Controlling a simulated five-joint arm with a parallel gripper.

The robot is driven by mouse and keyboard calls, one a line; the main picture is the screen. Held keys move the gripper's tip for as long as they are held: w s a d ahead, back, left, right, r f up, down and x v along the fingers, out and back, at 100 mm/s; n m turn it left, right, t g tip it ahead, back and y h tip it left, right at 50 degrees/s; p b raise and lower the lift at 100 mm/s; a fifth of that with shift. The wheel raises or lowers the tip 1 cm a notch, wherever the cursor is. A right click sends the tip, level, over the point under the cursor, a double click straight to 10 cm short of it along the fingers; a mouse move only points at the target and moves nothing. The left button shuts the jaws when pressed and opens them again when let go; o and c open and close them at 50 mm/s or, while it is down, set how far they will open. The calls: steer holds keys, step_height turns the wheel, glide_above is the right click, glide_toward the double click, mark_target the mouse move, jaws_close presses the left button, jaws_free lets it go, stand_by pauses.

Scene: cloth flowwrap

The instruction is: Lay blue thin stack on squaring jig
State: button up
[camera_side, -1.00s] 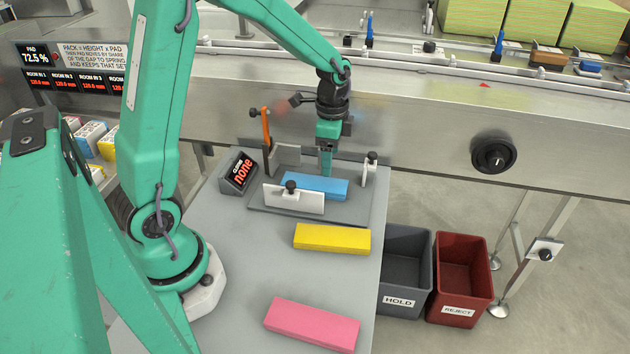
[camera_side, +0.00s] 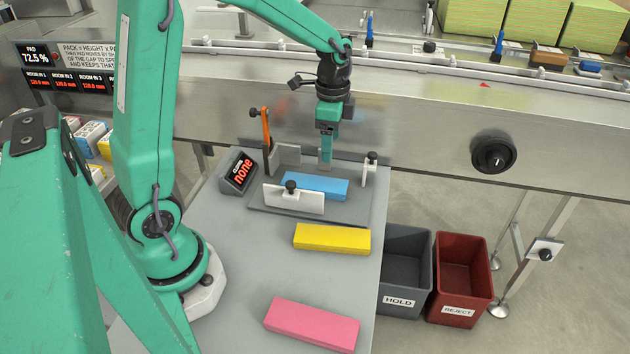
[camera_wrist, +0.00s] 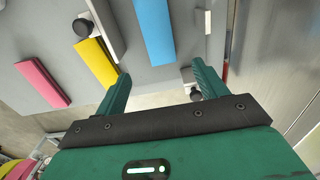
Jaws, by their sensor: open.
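The blue thin stack (camera_side: 314,184) lies flat on the grey squaring jig (camera_side: 345,214), between its upright plates. The stack also shows in the wrist view (camera_wrist: 154,32), beyond my fingertips. My gripper (camera_side: 326,160) is above the back part of the jig, apart from the stack. In the wrist view my gripper (camera_wrist: 160,82) has its two green fingers spread, with nothing between them. The near white plate (camera_side: 293,199) of the jig hides part of the stack's front side.
A yellow stack (camera_side: 332,239) and a pink stack (camera_side: 312,324) lie on the table in front of the jig. A grey HOLD bin (camera_side: 405,255) and a red REJECT bin (camera_side: 462,265) stand at the right. The steel conveyor side (camera_side: 420,135) runs behind.

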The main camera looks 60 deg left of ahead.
steer(key=shift+r, duration=0.1)
steer(key=s+d+r+n+t, duration=0.2)
steer(key=s+d+r+n, duration=0.1)
steer(key=s, duration=0.5)
steer(key=s+d+r+n+t, duration=0.3)
steer(key=s+r+n, duration=0.3)
steer(key=s+r, duration=0.1)
steer(key=shift+s+d+r+t, duration=0.3)
steer(key=shift+s+d+r, duration=0.1)
steer(key=shift+s, duration=0.5)
